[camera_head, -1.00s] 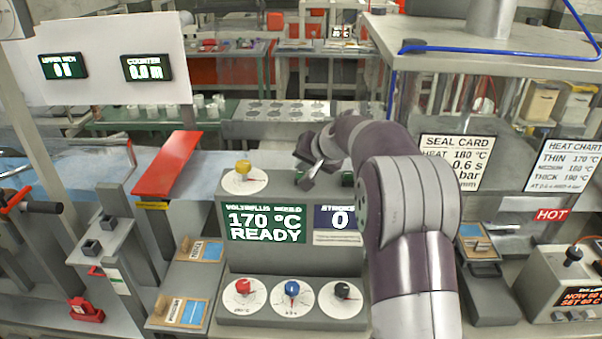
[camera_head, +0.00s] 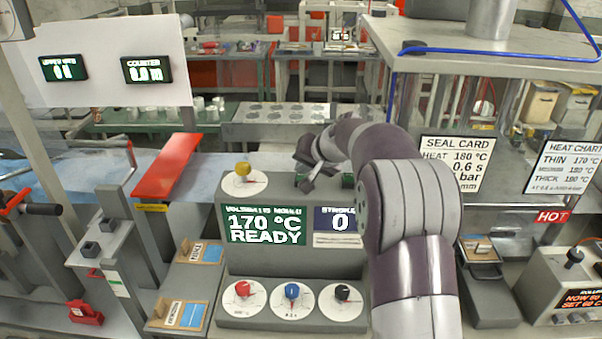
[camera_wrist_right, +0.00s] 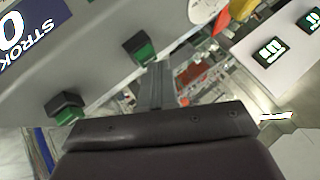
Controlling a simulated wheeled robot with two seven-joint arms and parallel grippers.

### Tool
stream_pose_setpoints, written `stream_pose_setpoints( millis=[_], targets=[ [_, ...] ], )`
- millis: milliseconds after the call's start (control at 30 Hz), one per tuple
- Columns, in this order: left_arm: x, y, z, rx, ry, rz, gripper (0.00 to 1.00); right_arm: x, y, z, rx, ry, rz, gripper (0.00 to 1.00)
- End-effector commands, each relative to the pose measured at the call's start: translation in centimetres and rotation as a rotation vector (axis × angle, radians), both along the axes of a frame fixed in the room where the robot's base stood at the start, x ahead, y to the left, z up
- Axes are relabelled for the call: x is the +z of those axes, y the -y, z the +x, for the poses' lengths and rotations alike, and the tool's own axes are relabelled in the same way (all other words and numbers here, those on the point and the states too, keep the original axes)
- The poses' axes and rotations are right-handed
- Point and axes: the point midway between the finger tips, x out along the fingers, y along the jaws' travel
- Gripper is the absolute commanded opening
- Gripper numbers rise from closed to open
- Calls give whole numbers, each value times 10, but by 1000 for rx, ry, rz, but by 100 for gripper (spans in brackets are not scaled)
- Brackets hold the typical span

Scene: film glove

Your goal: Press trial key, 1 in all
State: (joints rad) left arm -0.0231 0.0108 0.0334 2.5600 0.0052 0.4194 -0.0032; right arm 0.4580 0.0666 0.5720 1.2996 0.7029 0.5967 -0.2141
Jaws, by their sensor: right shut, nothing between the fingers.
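The grey control console (camera_head: 340,262) stands in the middle of the head view, its screen reading 170 °C READY and its stroke display showing 0. Two green keys with dark housings show in the right wrist view, one (camera_wrist_right: 144,52) just beyond my fingertips and one (camera_wrist_right: 68,114) further left. I cannot read which is the trial key. In the head view one green key (camera_head: 347,180) shows beside my arm; my gripper hides the other. My right gripper (camera_head: 309,186) is shut and empty, pointing down at the console top close to a key. Contact cannot be told.
A yellow knob (camera_head: 243,170) sits left of my gripper. Red, blue and black knobs (camera_head: 291,291) line the console front. A red lever plate (camera_head: 168,165) stands left, a heater box (camera_head: 568,290) right. A seal card (camera_head: 457,163) hangs behind my arm.

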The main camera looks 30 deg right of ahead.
Motion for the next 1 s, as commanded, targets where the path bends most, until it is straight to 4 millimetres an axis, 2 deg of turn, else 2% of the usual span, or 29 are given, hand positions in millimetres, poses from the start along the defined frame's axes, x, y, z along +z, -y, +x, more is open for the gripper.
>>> stream_pose_setpoints(
  millis=[200, 567, 1000],
  targets=[
    [10, 0, 0, 0, 0, 0, 0, 14, 0, 0, 1, -1, 0, 0],
    [11, 0, 0, 0, 0, 0, 0, 16, 0, 0, 1, 0, -1, 0],
    [43, 0, 0, 0, 0, 0, 0, 58, 0, 0, 0, 2, -2, 0]
  ],
)
